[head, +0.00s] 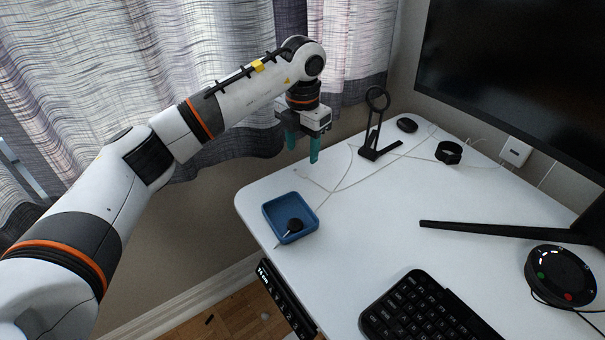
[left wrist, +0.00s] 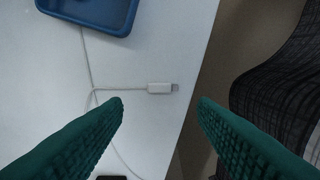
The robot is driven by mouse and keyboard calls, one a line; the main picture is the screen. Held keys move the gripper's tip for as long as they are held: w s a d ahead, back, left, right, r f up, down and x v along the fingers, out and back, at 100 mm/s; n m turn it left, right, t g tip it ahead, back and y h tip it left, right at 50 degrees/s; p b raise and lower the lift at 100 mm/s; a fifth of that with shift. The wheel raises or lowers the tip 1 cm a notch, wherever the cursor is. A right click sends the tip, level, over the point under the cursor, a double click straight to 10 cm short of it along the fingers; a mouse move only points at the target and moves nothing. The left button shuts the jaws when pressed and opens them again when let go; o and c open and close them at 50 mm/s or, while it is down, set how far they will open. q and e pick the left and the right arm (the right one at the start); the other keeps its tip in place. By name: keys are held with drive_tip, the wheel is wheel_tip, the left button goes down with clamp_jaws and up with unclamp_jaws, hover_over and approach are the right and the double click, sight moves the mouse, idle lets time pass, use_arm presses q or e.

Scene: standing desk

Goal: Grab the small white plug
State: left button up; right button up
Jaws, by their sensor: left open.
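The small white plug (left wrist: 160,88) lies on the white desk near its edge, at the end of a thin white cable (left wrist: 112,90). In the left wrist view its metal tip points right, toward the desk edge. My left gripper (head: 302,150) is open and empty, pointing down above the back left part of the desk. In the left wrist view the plug shows between and just beyond its two green fingertips (left wrist: 160,103), apart from both. In the head view the plug is too small to make out clearly. My right gripper is out of view.
A blue tray (head: 270,209) with a small dark item stands by the desk's left edge. A black stand (head: 366,152) is right of my gripper, with a black mouse-like object (head: 407,125) behind. Curtains (head: 225,75) hang close behind. A keyboard (head: 415,312) lies in front; the desk's middle is clear.

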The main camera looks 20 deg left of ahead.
sight(303, 172)
use_arm(q)
wheel_tip(303, 172, down, 5)
drive_tip(key=shift+f, duration=0.2)
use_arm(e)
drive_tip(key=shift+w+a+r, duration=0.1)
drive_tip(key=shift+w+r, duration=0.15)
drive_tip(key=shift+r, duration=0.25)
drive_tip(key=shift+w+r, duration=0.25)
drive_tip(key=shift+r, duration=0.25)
use_arm(q)
drive_tip(key=shift+f+b, duration=0.1)
drive_tip(key=shift+b, duration=0.2)
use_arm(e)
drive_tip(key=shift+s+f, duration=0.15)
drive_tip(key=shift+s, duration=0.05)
use_arm(q)
drive_tip(key=c, duration=1)
